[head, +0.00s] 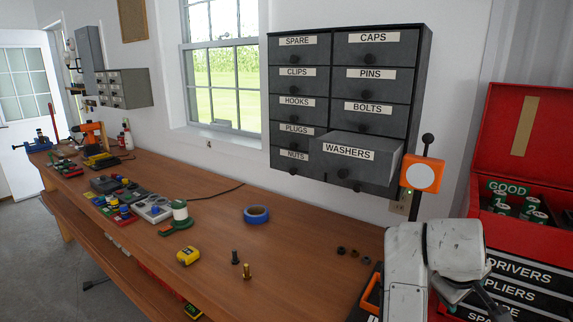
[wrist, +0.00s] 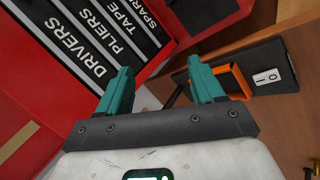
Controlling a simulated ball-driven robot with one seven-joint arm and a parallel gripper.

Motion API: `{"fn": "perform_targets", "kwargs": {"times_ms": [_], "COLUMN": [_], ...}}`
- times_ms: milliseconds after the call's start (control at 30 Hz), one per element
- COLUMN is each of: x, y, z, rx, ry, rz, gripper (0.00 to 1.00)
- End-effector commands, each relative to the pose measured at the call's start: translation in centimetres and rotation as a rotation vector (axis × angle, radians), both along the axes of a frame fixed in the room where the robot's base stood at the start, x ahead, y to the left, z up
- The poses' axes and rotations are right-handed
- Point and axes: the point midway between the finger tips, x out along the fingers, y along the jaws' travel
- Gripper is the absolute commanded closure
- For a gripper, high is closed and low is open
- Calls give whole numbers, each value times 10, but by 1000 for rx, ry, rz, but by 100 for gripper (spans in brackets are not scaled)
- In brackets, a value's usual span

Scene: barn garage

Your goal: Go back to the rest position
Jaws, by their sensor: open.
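My gripper (wrist: 162,84) has two teal fingers spread apart in the wrist view, with nothing between them. It points toward the red tool chest (wrist: 190,18) and the bench edge. In the head view my white arm is folded at the lower right, in front of the chest (head: 508,120). The fingers cannot be made out clearly there.
A grey drawer cabinet (head: 432,110) hangs on the wall, its WASHERS drawer (head: 350,152) pulled out. The wooden bench (head: 300,235) holds blue tape (head: 256,214), a yellow tape measure (head: 188,256) and two bolts. An orange-framed item (wrist: 236,80) is close to the right finger.

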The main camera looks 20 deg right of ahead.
Motion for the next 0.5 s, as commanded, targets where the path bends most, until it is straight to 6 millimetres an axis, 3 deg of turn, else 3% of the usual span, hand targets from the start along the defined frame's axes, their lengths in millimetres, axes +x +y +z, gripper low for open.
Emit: {"fn": "perform_targets", "kwargs": {"times_ms": [267, 500], "x": [-25, -72], "y": [47, 113], "z": [-93, -173], "rx": [69, 246], "ry": [-49, -55], "rz": [68, 98], "gripper": [33, 33]}}
